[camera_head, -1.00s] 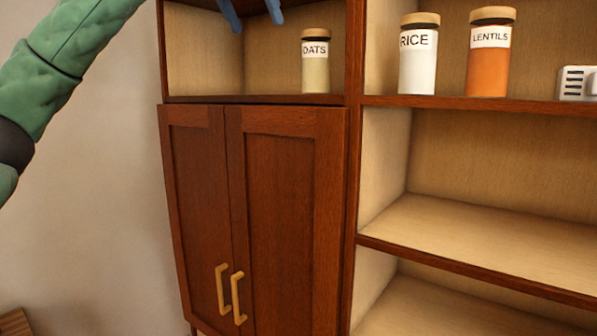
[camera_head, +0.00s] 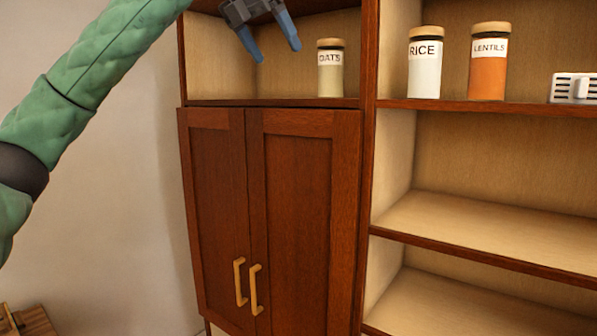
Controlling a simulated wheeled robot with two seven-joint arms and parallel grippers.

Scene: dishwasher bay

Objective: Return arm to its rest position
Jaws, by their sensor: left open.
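My left arm, in a green sleeve, comes in from the left and rises past the top edge of the head view. My left gripper (camera_head: 277,44) hangs at the top, its two blue fingers pointing down and spread apart with nothing between them. It is in front of the upper left shelf opening, to the left of the oats jar (camera_head: 331,74) and apart from it in the picture. My right gripper is not in view.
A rice jar (camera_head: 425,68), a lentils jar (camera_head: 488,66) and a white slotted item (camera_head: 575,88) stand on the right shelf. The cabinet doors (camera_head: 290,200) below are shut. The lower right shelves (camera_head: 480,228) look empty. A wooden object (camera_head: 28,320) shows at bottom left.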

